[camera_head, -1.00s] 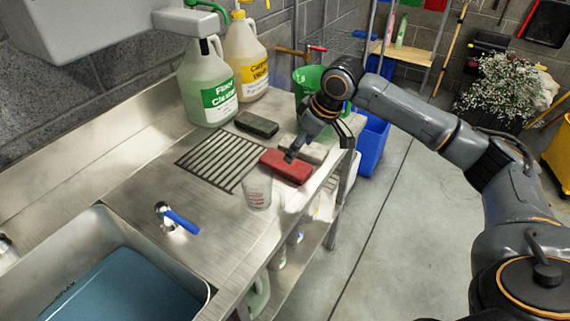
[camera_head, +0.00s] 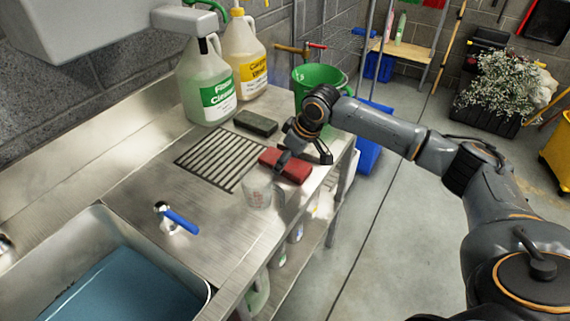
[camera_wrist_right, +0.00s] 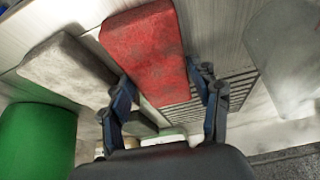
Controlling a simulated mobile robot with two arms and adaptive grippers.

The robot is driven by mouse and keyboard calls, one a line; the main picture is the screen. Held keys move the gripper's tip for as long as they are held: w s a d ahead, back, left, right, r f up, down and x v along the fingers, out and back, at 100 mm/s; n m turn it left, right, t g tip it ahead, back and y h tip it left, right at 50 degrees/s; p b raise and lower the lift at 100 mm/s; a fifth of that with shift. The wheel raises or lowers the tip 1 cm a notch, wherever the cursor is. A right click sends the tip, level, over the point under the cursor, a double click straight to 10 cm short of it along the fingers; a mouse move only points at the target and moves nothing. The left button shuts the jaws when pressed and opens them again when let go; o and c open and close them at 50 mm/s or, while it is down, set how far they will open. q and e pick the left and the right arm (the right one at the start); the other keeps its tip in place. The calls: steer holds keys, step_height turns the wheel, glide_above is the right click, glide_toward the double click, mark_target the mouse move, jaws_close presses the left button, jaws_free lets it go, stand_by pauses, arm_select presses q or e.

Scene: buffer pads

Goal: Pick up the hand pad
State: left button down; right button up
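A red pad (camera_head: 292,171) lies on the steel counter near its right edge. In the right wrist view the red pad (camera_wrist_right: 143,50) reaches down between the two fingers. My right gripper (camera_wrist_right: 168,88) is open, one finger to each side of the pad; contact cannot be told. In the head view my right gripper (camera_head: 304,156) is over the far side of the red pad. A grey pad (camera_wrist_right: 65,65) lies beside it, largely hidden by the gripper in the head view. A dark green pad (camera_head: 256,123) lies farther back. My left gripper is not in view.
A clear cup (camera_head: 257,188) stands close to the red pad's near side. Cleaner jugs (camera_head: 207,85) stand at the back. A green bucket (camera_head: 318,78) is behind the gripper. A drain grate (camera_head: 222,157), a blue-handled tap (camera_head: 178,219) and a sink lie to the left.

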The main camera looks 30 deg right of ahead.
steer(key=c, duration=0.4)
steer(key=shift+o, duration=0.2)
steer(key=shift+r, duration=0.55)
step_height(320, 180, up, 2)
steer(key=shift+a+r, duration=0.1)
steer(key=shift+r, duration=0.15)
steer(key=s+a+r, duration=0.6)
steer(key=s+r, duration=0.3)
steer(key=s, duration=0.3)
steer(key=shift+a+r+b, duration=0.25)
steer(key=shift+a+b, duration=0.05)
steer(key=shift+a, duration=0.1)
